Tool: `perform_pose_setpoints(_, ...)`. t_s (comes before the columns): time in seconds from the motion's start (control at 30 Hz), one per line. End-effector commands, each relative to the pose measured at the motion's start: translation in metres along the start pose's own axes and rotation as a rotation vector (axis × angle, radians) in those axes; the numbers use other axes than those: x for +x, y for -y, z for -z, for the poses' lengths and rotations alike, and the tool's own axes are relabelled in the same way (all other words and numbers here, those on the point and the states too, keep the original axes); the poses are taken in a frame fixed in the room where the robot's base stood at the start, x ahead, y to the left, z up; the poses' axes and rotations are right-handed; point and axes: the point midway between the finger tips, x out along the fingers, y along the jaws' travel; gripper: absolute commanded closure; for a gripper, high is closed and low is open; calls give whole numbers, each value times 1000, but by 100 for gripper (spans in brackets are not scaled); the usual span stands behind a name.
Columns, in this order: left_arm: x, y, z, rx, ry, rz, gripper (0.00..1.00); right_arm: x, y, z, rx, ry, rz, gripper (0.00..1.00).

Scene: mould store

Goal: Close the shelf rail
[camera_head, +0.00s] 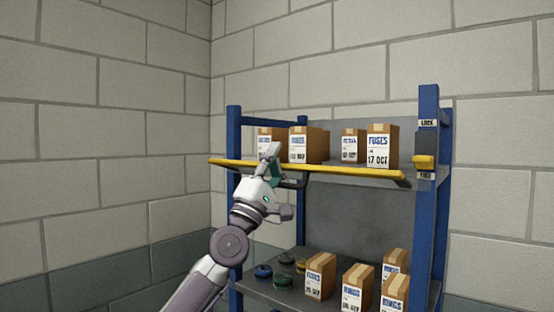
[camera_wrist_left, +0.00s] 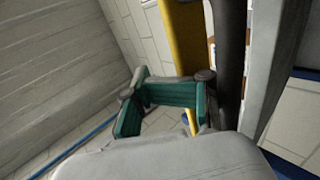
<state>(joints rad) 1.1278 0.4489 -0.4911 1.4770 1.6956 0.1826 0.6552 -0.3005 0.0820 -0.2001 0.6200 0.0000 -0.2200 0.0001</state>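The yellow shelf rail (camera_head: 345,172) runs across the front of the upper shelf. Its left end sticks out past the left blue post, and its right end stops just short of the right post. A dark latch box (camera_head: 426,143) on the right post has a LOCK label above and a lower label that seems to read FREE. Its yellow lever (camera_head: 424,162) is near the lower label. My left gripper (camera_head: 271,160) is at the rail's left part, beside a dark handle-like bar (camera_head: 297,184). In the left wrist view the rail (camera_wrist_left: 184,40) passes behind the teal finger pads (camera_wrist_left: 170,92). Their opening is unclear.
Boxes stand on the upper shelf behind the rail, including a FUSES box (camera_head: 381,146). More boxes (camera_head: 320,276) and dark round items (camera_head: 263,271) are on the lower shelf (camera_head: 249,286). A block wall (camera_head: 110,120) is behind and to the left.

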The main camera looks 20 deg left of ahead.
Motion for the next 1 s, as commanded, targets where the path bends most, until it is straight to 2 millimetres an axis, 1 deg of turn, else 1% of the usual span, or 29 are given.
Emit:
perform_pose_setpoints(0.03,-8,15,-1,-3,3,22,61,5,0,0,0,0,0,100)
perform_pose_setpoints(1.0,-66,43,0,-1,2,12,61,45,3,-3,1,-1,3,100)
